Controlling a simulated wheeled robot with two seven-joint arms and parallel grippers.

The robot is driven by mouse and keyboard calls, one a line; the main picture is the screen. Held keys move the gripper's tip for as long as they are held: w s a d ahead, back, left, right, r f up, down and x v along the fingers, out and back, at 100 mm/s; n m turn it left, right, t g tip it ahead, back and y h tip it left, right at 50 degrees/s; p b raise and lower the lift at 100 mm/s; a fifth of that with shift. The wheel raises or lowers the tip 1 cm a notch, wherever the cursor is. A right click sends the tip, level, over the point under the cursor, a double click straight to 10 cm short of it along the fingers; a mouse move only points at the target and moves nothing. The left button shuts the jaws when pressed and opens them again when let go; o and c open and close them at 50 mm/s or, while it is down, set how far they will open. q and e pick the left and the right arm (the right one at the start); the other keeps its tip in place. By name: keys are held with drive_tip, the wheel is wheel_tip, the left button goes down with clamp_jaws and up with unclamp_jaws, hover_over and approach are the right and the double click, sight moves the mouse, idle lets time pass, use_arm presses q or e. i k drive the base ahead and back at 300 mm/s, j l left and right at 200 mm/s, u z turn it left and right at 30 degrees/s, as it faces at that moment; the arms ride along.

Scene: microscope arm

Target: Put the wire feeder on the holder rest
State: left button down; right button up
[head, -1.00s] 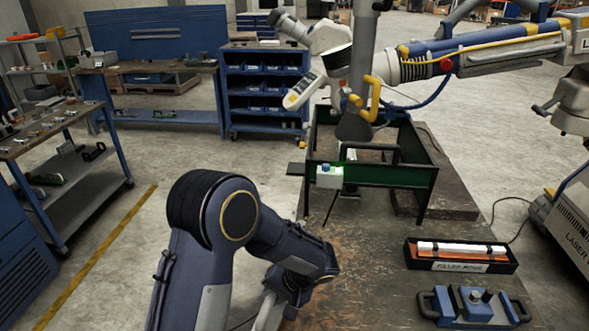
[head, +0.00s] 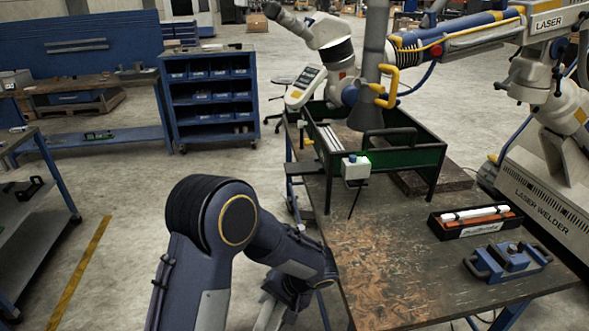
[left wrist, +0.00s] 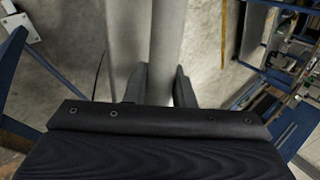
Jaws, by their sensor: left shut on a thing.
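My left gripper (left wrist: 160,84) is in the left wrist view, its two dark fingers shut around a smooth light grey tube (left wrist: 168,40). A second grey tube (left wrist: 128,40) runs beside it. I cannot tell whether the held tube is the wire feeder. In the head view my left arm bends down beside the worktable's left edge, and its fingertips are hidden. A small white box (head: 355,168) with a dark rod below it sits at the front of the green frame (head: 400,158). I cannot tell which part is the holder rest. My right gripper is not in view.
The worn worktable (head: 385,260) is bare at its front left. A black filler tray (head: 475,219) and a blue two-handled device (head: 508,261) lie on its right. A grey column with a dark cone (head: 373,112) hangs over the green frame. The laser welder (head: 545,190) stands right.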

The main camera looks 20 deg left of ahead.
sight(298, 168)
drive_tip(key=i+j+z, duration=0.15)
drive_tip(key=j, duration=0.2)
drive_tip(key=i+j+z, duration=0.2)
drive_tip(key=j, duration=0.15)
drive_tip(key=j+z, duration=0.15)
drive_tip(key=j, duration=0.2)
drive_tip(key=i+j+z, duration=0.2)
drive_tip(key=j, duration=0.2)
drive_tip(key=k, duration=0.1)
